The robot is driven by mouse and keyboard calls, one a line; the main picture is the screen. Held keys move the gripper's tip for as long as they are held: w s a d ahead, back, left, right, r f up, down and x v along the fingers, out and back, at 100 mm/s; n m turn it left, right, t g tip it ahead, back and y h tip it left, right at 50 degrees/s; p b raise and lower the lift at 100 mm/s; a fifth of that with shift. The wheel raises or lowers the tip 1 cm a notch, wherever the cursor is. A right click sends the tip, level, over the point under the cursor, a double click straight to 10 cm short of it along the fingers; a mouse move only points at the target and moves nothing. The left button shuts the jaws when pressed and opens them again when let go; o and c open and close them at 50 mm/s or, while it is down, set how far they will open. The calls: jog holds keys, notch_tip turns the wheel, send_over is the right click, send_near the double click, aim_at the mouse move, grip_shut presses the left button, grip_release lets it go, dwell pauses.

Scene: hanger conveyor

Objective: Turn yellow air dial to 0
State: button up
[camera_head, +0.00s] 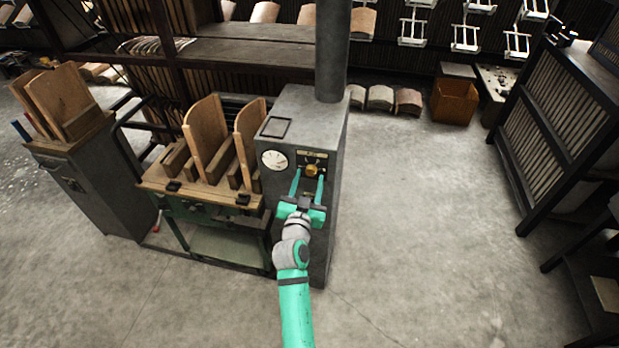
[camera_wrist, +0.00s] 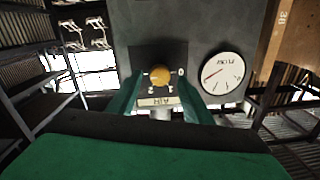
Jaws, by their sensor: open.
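The yellow air dial (camera_head: 311,170) sits on a dark plate on the front of a grey cabinet (camera_head: 300,118). In the wrist view the dial (camera_wrist: 160,75) is a round yellow knob with small marks around it and an AIR label (camera_wrist: 157,101), seen upside down. A 0 mark (camera_wrist: 181,72) shows to the right of the knob in that view. My gripper (camera_head: 308,186) is open, its two green fingers pointing at the plate on either side of the dial. I cannot tell whether the fingers touch the knob, and the knob's pointer is too small to read.
A round white gauge (camera_head: 274,160) is left of the dial on the same cabinet. A bench with upright wooden boards (camera_head: 203,140) stands close on the left. A grey pipe (camera_head: 332,50) rises from the cabinet top. The floor (camera_head: 420,200) to the right is clear.

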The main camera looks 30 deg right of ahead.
jog(key=shift+w+d, duration=0.45)
jog(key=shift+w, duration=0.05)
jog(key=c, duration=1.1)
jog(key=shift+o, duration=0.2)
